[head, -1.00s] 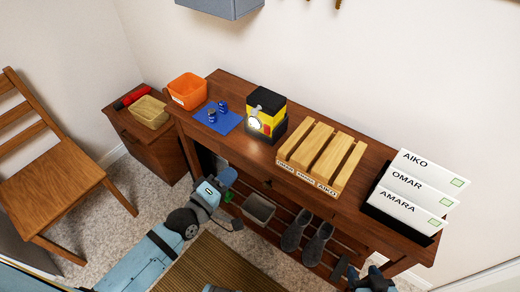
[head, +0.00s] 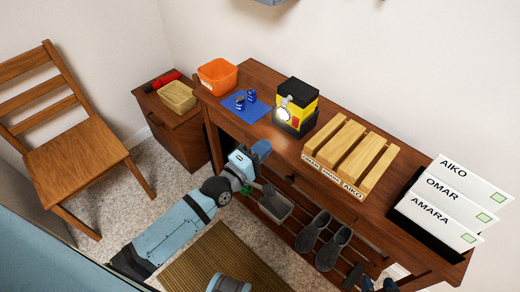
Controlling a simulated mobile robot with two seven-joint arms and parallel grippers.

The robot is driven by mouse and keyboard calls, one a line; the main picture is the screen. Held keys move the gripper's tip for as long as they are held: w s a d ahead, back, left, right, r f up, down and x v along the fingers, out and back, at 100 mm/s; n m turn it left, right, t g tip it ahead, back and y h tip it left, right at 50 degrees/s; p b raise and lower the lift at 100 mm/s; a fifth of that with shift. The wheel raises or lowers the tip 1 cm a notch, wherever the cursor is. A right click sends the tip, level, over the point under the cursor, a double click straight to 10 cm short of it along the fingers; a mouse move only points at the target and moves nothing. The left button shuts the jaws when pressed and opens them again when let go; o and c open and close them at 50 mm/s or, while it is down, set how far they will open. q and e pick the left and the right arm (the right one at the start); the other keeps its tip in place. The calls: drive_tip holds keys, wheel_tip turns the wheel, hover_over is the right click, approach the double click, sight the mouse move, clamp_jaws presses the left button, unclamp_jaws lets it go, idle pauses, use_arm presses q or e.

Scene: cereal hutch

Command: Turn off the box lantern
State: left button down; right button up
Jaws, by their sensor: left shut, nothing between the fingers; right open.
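The box lantern (head: 298,105) stands on the brown table. It is yellow and black, with a round lamp (head: 283,114) glowing on its front and a small red part (head: 295,123) beside the lamp. My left gripper (head: 262,148) is shut and empty, in front of the table's front edge, below and to the left of the lantern and apart from it. My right gripper (head: 378,285) is open at the bottom edge, partly cut off by the frame.
A blue mat (head: 253,115) with two small blue items and an orange bin (head: 217,77) are left of the lantern. A wooden slotted rack (head: 352,155) and a black holder with white named folders (head: 440,205) are right. Shoes (head: 313,232) sit on the lower shelf.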

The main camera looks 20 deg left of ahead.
sight(293, 120)
use_arm(q)
drive_tip(key=x, duration=1)
